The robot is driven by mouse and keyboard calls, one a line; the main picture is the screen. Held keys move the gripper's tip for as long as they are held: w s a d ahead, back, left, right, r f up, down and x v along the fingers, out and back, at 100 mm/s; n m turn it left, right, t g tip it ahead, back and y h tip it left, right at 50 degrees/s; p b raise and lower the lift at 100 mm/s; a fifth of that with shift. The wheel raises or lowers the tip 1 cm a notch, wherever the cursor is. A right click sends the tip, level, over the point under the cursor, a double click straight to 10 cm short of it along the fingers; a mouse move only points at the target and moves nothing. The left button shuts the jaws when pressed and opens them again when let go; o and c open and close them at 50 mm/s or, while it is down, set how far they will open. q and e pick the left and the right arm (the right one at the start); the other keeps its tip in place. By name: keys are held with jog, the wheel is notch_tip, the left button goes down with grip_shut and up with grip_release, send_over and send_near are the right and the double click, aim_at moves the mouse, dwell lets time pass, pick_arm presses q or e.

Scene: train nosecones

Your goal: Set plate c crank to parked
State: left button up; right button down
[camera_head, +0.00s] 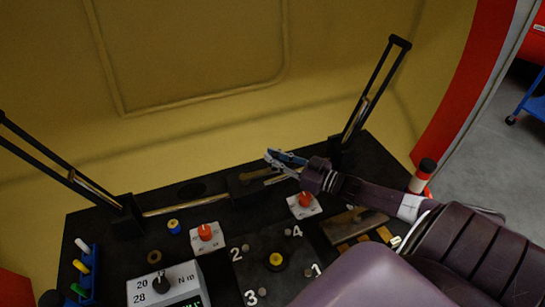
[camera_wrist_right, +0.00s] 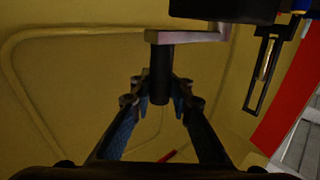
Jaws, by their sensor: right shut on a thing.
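The crank shows best in the right wrist view: a pale flat arm (camera_wrist_right: 190,36) with a dark cylindrical handle (camera_wrist_right: 160,78) hanging from one end. Its other end meets a black block (camera_wrist_right: 222,9) at the top of the picture. My right gripper (camera_wrist_right: 160,104) is shut on the handle, one blue-padded finger on each side. In the head view my right gripper (camera_head: 272,158) is beside a black block (camera_head: 246,186) at the back of the dark bench, and it hides most of the crank. I cannot read a plate letter or a parked mark. My left gripper is not in view.
Red knobs on white plates (camera_head: 204,238) (camera_head: 311,210), a meter box (camera_head: 188,273) and a blue rack (camera_head: 94,275) stand on the bench (camera_head: 135,262). Two upright slotted frames (camera_head: 55,165) (camera_head: 372,85) flank it. A red-and-white cylinder (camera_head: 419,182) stands at right. A yellow wall (camera_head: 190,60) rises behind.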

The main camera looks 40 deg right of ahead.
jog(key=shift+w+d+r, duration=0.1)
jog(key=shift+d, duration=0.25)
jog(key=c, duration=1.8)
grip_release()
jog(key=shift+d, duration=0.1)
jog(key=shift+s, duration=0.25)
jog(key=v, duration=1.1)
jog(key=shift+s+d, duration=0.1)
jog(key=shift+s, duration=0.3)
